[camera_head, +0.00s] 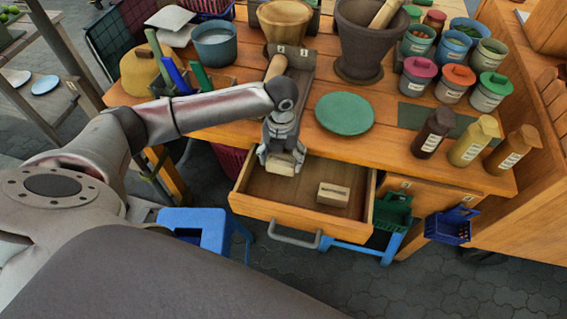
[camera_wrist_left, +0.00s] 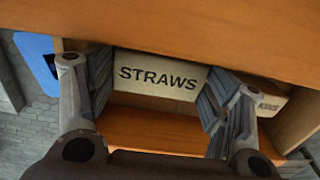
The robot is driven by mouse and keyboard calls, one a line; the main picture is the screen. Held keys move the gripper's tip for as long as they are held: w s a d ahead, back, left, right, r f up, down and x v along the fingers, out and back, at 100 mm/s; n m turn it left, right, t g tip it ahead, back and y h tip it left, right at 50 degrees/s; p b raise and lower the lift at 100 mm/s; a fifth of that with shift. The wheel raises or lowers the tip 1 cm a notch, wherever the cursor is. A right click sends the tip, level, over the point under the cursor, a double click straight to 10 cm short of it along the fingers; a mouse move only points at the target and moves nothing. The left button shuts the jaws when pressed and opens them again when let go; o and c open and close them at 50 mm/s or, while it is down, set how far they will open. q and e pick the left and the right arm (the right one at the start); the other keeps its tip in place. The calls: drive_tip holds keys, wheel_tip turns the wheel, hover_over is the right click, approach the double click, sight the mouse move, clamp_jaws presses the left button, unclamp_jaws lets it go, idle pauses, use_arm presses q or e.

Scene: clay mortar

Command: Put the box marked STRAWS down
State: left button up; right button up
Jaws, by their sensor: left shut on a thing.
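The box marked STRAWS (camera_wrist_left: 158,78) is a small pale carton with dark lettering. In the left wrist view it sits between the two fingers of my left gripper (camera_wrist_left: 150,95), which is shut on it. In the head view my left gripper (camera_head: 281,155) points down over the left part of the open drawer (camera_head: 300,207), with the box (camera_head: 283,164) at its fingertips. I cannot tell whether the box touches the drawer floor. My right gripper does not show.
A second small labelled carton (camera_head: 333,195) lies in the drawer, right of my gripper. The drawer floor between has free room. The wooden table (camera_head: 380,150) above bears a green plate (camera_head: 344,113), a mortar (camera_head: 362,45) and several jars. A blue stool (camera_head: 205,226) stands left of the drawer.

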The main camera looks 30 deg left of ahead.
sight(283, 158)
use_arm(q)
drive_tip(key=shift+w+d+f, duration=0.15)
drive_tip(key=shift+f, duration=1.7)
drive_tip(key=shift+f, duration=0.15)
drive_tip(key=o, duration=1.1)
wheel_tip(283, 158, up, 12)
drive_tip(key=shift+r, duration=0.2)
